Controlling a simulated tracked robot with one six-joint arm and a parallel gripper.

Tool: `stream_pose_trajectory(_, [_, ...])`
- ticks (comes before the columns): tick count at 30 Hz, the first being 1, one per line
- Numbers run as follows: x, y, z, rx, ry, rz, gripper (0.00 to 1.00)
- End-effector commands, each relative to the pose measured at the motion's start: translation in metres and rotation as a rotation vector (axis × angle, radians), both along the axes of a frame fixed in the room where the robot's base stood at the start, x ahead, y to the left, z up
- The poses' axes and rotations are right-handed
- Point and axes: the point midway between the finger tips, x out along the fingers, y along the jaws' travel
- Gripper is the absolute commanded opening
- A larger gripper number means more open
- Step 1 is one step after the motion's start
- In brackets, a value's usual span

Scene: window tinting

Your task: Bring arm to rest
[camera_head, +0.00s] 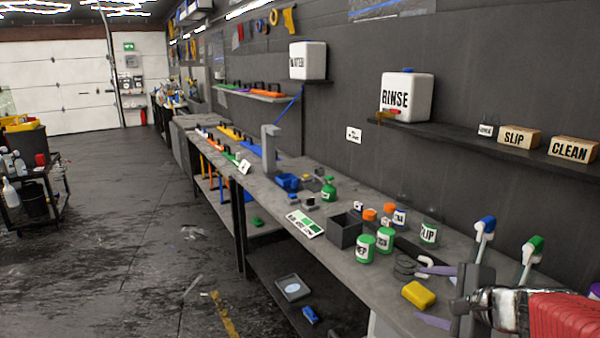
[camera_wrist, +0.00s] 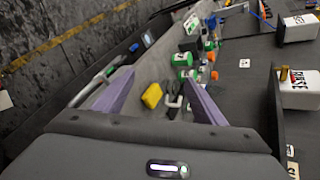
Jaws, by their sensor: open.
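My gripper (camera_head: 418,293) is at the right front of the head view, over the near end of the grey workbench (camera_head: 270,190). Its two purple fingers also show in the wrist view (camera_wrist: 157,80), spread wide apart with nothing held between them. A yellow block like a sponge (camera_head: 418,295) appears between the fingers and also shows in the wrist view (camera_wrist: 152,95). It seems to lie on the bench beyond the fingertips. My red and silver arm enters from the lower right.
Green-and-white jars (camera_head: 366,248), a dark open box (camera_head: 345,230) and a green bottle (camera_head: 328,190) stand along the bench. A wall shelf (camera_head: 480,150) carries a RINSE tank (camera_head: 407,95). The floor at left is open before a black cart (camera_head: 30,190).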

Motion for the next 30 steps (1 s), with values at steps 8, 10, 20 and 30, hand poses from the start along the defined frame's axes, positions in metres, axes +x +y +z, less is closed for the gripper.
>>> stream_pose_trajectory(8, [-0.043, 0.095, -0.003, -0.319, 0.06, 0.407, 0.64])
stream_pose_trajectory(10, [-0.057, 0.112, -0.005, -0.403, 0.073, 0.503, 0.64])
stream_pose_trajectory(20, [-0.125, 0.157, -0.015, -0.82, 0.112, 0.919, 0.64])
stream_pose_trajectory(30, [-0.175, 0.155, -0.014, -1.251, 0.131, 1.239, 0.64])
